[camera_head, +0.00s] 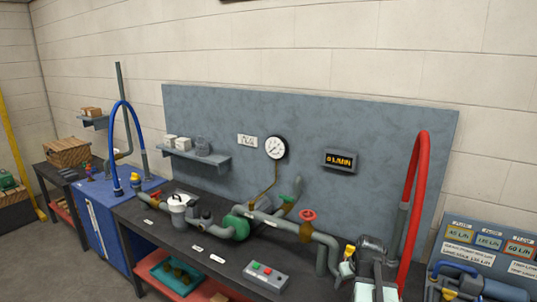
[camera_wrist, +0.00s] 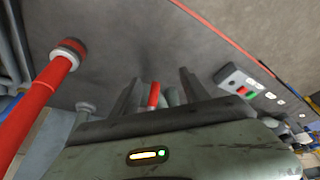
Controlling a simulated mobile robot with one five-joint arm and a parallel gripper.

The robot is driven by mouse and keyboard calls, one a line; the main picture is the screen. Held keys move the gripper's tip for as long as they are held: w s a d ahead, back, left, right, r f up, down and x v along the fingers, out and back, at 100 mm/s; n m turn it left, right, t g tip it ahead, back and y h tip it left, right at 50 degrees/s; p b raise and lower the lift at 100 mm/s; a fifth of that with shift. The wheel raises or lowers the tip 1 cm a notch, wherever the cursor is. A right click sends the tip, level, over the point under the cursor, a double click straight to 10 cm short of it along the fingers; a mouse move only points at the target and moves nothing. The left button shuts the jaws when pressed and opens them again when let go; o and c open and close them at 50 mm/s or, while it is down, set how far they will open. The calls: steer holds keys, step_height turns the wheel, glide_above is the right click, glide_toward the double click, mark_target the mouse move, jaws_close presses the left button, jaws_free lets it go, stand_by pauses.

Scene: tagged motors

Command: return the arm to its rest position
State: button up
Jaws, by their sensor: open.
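My gripper (camera_wrist: 160,77) shows in the wrist view with its two dark fingers spread apart. Its green-grey body, with a small lit indicator, fills the lower part of that view. A red part (camera_wrist: 153,95) and a grey-green pipe piece show between the fingers. I cannot tell how far off they are, and nothing is seen clamped.
A dark workbench (camera_head: 165,232) carries pipes, a green pump (camera_head: 238,226) and a button box (camera_head: 265,277), also in the wrist view (camera_wrist: 245,82). A red hose (camera_head: 413,190) arches at right; a red tube (camera_wrist: 35,105) is close at left in the wrist view.

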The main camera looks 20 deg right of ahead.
steer(key=w+a+n+g+y, duration=0.1)
steer(key=w+a+n, duration=0.1)
steer(key=a, duration=1.2)
steer(key=w+a+n+g, duration=0.1)
steer(key=w+a+n, duration=0.1)
steer(key=a, duration=1.3)
steer(key=s+a+f+m+g, duration=0.1)
steer(key=s+a+m+g, duration=0.1)
steer(key=s+a, duration=0.3)
steer(key=shift+s+a+f, duration=0.25)
steer(key=shift+s+a, duration=0.05)
steer(key=shift+s, duration=0.15)
steer(key=shift+d, duration=0.1)
steer(key=c, duration=0.4)
